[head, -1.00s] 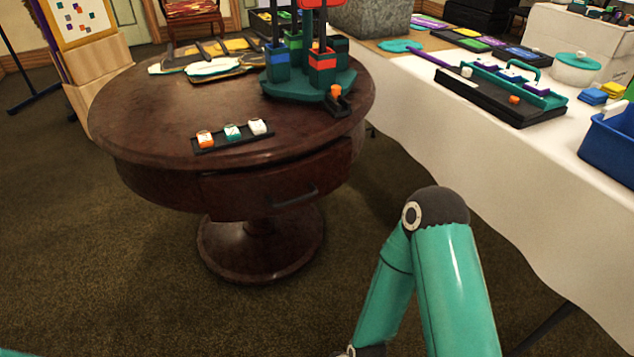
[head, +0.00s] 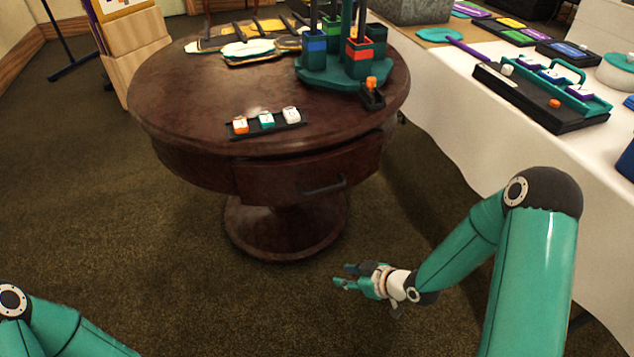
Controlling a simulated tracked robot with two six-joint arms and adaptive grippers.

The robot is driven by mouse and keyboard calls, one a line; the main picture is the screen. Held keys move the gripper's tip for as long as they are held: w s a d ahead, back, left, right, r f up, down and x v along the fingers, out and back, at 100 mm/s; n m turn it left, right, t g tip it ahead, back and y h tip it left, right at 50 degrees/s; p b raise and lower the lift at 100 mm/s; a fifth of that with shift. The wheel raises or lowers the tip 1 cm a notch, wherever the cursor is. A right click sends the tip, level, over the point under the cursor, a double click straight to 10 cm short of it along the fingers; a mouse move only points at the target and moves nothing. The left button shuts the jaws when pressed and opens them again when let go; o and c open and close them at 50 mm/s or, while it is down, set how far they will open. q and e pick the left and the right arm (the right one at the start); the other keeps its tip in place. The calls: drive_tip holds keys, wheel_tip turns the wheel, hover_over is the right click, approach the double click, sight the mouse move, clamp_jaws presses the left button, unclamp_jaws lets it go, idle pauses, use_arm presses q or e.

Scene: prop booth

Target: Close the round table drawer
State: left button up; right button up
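The round table (head: 185,95) is dark reddish-brown wood on a round pedestal. Its drawer (head: 285,178) is in the curved apron facing me and stands out slightly from the apron, with its right edge proud. A dark bar handle (head: 325,187) is on the drawer front. My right gripper (head: 343,276) is low over the carpet, below the handle and apart from the drawer. Its teal fingers look parted, with nothing between them. My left arm shows at the lower left, but its gripper is outside the view.
On the table top are a black tray (head: 290,127) with three small blocks, a teal stand (head: 330,78) with coloured cups, and flat boards (head: 250,50). A white-clothed table (head: 450,110) with props stands at the right. Carpet (head: 180,270) in front of the round table is clear.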

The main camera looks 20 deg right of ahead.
drive_tip(key=w+d+r+n+t+y+p, duration=0.1)
drive_tip(key=w+d+r+n+t, duration=0.1)
drive_tip(key=d+r+n, duration=0.3)
drive_tip(key=w+d+r+n+t+y+p, duration=0.1)
drive_tip(key=w+r+n+t, duration=0.1)
drive_tip(key=r, duration=0.6)
drive_tip(key=n+g+y+p, duration=0.15)
drive_tip(key=n+y, duration=0.35)
drive_tip(key=n, duration=0.7)
approach(324, 188)
use_arm(q)
wheel_tip(324, 188, up, 3)
drive_tip(key=shift+r+b, duration=0.1)
drive_tip(key=shift+b, duration=0.6)
use_arm(e)
drive_tip(key=shift+h, duration=0.3)
drive_tip(key=x, duration=1)
drive_tip(key=shift+f, duration=0.15)
drive_tip(key=shift+c, duration=0.3)
clamp_jaws()
